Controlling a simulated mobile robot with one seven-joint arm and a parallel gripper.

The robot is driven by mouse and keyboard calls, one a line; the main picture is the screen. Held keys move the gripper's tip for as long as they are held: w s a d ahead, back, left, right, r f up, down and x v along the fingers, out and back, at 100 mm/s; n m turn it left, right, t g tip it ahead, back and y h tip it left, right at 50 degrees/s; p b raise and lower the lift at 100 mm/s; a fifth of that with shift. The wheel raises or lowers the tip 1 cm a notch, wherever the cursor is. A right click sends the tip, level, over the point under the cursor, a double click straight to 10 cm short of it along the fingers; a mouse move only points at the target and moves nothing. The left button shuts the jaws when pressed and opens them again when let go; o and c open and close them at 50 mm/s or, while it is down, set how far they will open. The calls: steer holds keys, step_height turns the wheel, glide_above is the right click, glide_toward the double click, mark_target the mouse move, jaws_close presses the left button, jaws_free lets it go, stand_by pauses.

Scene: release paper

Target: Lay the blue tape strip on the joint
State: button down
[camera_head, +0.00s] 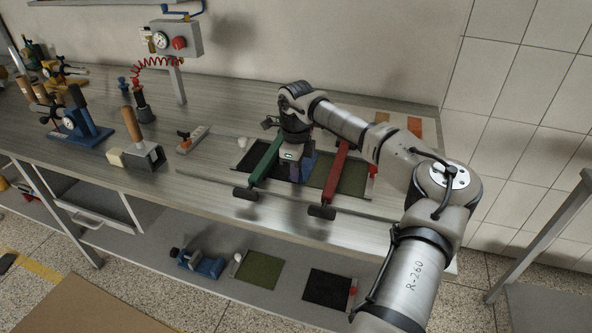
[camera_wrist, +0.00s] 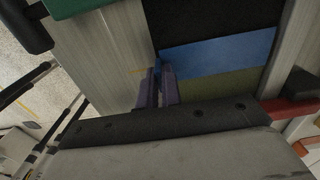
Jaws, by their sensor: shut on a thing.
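The blue tape strip (camera_wrist: 220,52) shows in the wrist view over the boundary between a black sheet (camera_wrist: 205,18) and an olive-green sheet (camera_wrist: 228,84). My gripper (camera_wrist: 160,72) is shut on the strip's near end with its purple fingers. In the head view a bit of the blue strip (camera_head: 310,163) shows beside my gripper (camera_head: 296,176). The black sheet (camera_head: 247,155) lies left of it and the green sheet (camera_head: 351,180) right. The joint is covered by the strip and my gripper. I cannot tell whether the strip touches the sheets.
A green bar (camera_head: 265,164) and a red bar (camera_head: 336,165) stand on either side of my gripper. Tools, including a wooden-handled one (camera_head: 132,125) and a blue press (camera_head: 80,127), stand on the left of the bench (camera_head: 215,200). More sheets (camera_head: 258,270) lie on the lower shelf.

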stand_by(0.4)
steer(key=c, duration=1.5)
jaws_free()
